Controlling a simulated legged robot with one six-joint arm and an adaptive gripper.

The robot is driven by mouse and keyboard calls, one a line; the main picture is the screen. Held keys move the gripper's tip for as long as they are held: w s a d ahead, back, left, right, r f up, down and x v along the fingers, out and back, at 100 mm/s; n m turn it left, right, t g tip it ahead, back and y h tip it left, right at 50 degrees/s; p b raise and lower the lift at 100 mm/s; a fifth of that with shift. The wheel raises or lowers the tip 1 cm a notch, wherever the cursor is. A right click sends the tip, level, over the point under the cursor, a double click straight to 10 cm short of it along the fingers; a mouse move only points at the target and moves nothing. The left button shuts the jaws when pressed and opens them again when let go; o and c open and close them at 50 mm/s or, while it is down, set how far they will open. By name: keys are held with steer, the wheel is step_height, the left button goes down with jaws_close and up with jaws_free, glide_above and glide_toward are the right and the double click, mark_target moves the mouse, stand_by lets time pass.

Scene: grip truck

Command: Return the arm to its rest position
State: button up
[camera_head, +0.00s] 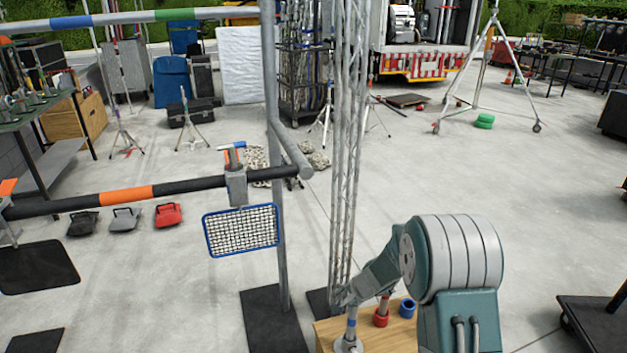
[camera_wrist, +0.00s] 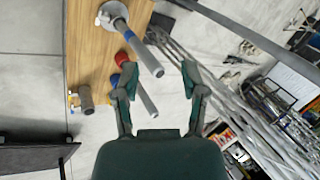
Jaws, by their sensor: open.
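My arm (camera_head: 455,262) reaches forward and left from the lower right of the head view, bent down at its far end. My gripper (camera_head: 343,296) is low beside the metal truss and above the left part of a wooden-topped box. In the wrist view my gripper (camera_wrist: 160,80) is open, its two fingers spread with nothing held between them. Several short grey pipes stand on the wooden top (camera_wrist: 92,45): one on a white round base (camera_head: 348,344), one with a red collar (camera_head: 381,318) and one with a blue collar (camera_head: 407,308).
The upright lattice truss (camera_head: 348,130) stands close to my gripper. A grey post (camera_head: 276,200) carries a horizontal bar (camera_head: 125,194) with a blue-framed mesh panel (camera_head: 241,231) hanging from it. A black platform (camera_head: 600,322) is at lower right. Open concrete floor lies right of the truss.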

steer(key=s+r+n, duration=0.3)
steer(key=s+r, duration=0.3)
steer(key=r, duration=0.4)
steer(key=s+r+n, duration=0.2)
steer(key=s+r, duration=0.4)
steer(key=r, duration=0.5)
steer(key=s+d+r+n+h, duration=0.1)
steer(key=s+d+r+n, duration=0.1)
steer(key=s, duration=0.9)
steer(key=s+d+r+n+t+h, duration=0.1)
steer(key=s+d+r, duration=0.3)
steer(key=s, duration=0.7)
steer(key=shift+r+n+h, duration=0.4)
steer(key=shift+r+h, duration=0.4)
